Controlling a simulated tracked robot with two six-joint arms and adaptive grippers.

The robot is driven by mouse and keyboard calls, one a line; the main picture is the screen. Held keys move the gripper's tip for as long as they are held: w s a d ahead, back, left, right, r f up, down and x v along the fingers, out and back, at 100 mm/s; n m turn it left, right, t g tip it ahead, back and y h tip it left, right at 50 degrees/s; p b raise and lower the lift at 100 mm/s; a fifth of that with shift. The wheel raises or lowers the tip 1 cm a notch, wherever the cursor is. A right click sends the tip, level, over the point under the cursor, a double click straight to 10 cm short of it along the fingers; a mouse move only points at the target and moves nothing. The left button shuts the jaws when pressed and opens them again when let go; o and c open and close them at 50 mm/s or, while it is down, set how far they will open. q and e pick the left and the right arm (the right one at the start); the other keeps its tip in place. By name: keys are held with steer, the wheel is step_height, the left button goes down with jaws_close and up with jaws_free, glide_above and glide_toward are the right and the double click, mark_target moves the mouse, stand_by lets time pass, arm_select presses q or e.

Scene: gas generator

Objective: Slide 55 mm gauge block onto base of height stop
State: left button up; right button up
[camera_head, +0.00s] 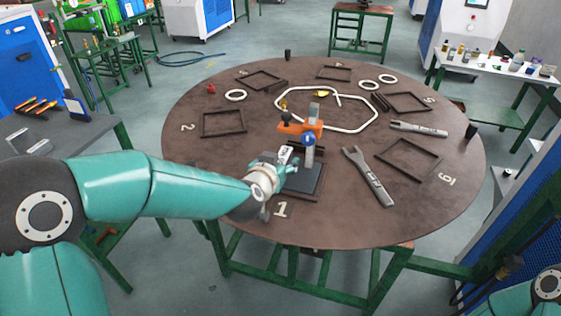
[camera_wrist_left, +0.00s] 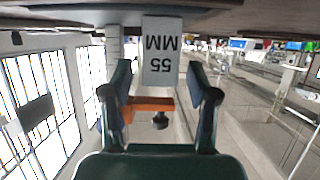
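The gauge block (camera_wrist_left: 162,50) is a pale block marked "55 MM", upside down in the left wrist view. In the head view its light top (camera_head: 286,153) shows at the tip of my left gripper (camera_head: 275,166). In the wrist view my left gripper (camera_wrist_left: 162,85) has a finger on each side of the block, with a visible gap on both sides. The height stop has a dark flat base (camera_head: 308,183) and an upright post with a blue knob (camera_head: 308,140). The gripper is at the base's left side. Contact between block and base cannot be told. My right gripper is not in view.
A large wrench (camera_head: 368,178) lies to the right. Dark square frames (camera_head: 223,123), white rings (camera_head: 235,95) and a hexagonal tube (camera_head: 372,118) lie around the round brown table (camera_head: 200,160).

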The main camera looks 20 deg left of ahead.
arm_select(q)
steer(key=shift+s, duration=0.1)
steer(key=v, duration=1.1)
steer(key=shift+s+r, duration=0.2)
steer(key=shift+s, duration=0.15)
